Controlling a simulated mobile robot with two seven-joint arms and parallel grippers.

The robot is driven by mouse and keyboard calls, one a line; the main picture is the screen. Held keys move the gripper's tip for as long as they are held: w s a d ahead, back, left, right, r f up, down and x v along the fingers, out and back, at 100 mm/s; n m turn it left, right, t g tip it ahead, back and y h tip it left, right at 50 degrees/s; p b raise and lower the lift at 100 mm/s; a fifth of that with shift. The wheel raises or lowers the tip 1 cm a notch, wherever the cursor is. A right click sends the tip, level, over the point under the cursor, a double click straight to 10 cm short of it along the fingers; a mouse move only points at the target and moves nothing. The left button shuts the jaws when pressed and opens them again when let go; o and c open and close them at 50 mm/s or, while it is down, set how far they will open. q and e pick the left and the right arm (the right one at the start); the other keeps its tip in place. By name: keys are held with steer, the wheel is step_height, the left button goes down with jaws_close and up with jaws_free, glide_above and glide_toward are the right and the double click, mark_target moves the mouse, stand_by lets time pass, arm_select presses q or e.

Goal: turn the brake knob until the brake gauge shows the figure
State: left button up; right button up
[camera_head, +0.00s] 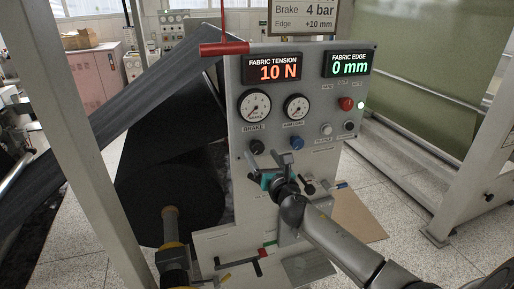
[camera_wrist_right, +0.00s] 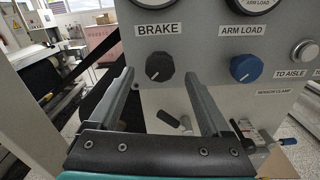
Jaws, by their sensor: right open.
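The black brake knob (camera_head: 257,146) sits on the grey panel under the brake gauge (camera_head: 255,106). The gauge is a white dial whose needle is too small to read surely; in the right wrist view only its lower rim shows. That view shows the knob (camera_wrist_right: 159,67) with a pale pointer mark, below the BRAKE label. My right gripper (camera_head: 268,161) is open and empty, just below and in front of the knob. In the wrist view its two fingers stand apart, either side of the knob's line, not visibly touching it. My left gripper is out of view.
A sign (camera_head: 304,17) reads Brake 4 bar, Edge +10 mm. Displays show 10 N (camera_head: 278,68) and 0 mm (camera_head: 347,63). The blue arm load knob (camera_wrist_right: 246,68) is right of the brake knob. Clamp levers sit below; a red handle (camera_head: 224,48) juts out at upper left.

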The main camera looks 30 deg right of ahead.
mark_target(258, 150)
steer(key=shift+x, duration=2.55)
jaws_close()
